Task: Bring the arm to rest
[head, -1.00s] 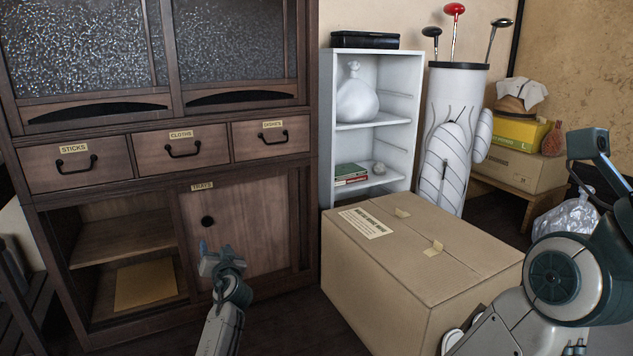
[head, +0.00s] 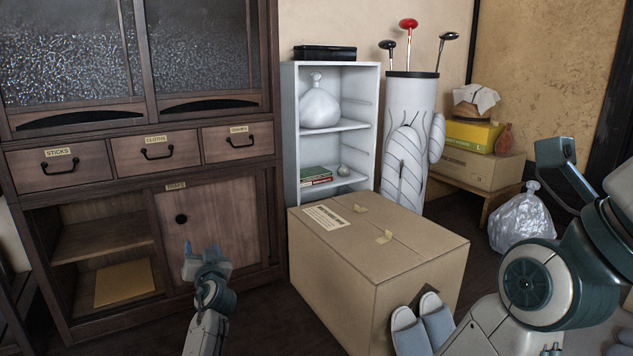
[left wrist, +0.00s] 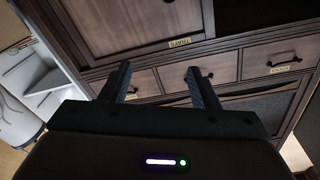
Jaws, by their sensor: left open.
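My left gripper (head: 201,256) is in front of the lower part of the dark wooden cabinet, before its sliding door. It is open and holds nothing. In the left wrist view my left gripper (left wrist: 158,82) shows two dark fingers standing apart, with nothing between them, and the cabinet's drawers beyond. A large part of my right arm shows at the right edge of the head view; its gripper is out of the picture.
The wooden cabinet (head: 140,125) stands at the left, its lower left bay open. A big cardboard box (head: 375,250) is on the floor right of my left gripper. Slippers (head: 422,325) are beside it. A white shelf (head: 290,140), golf bag (head: 407,125) and plastic bag (head: 522,222) stand behind.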

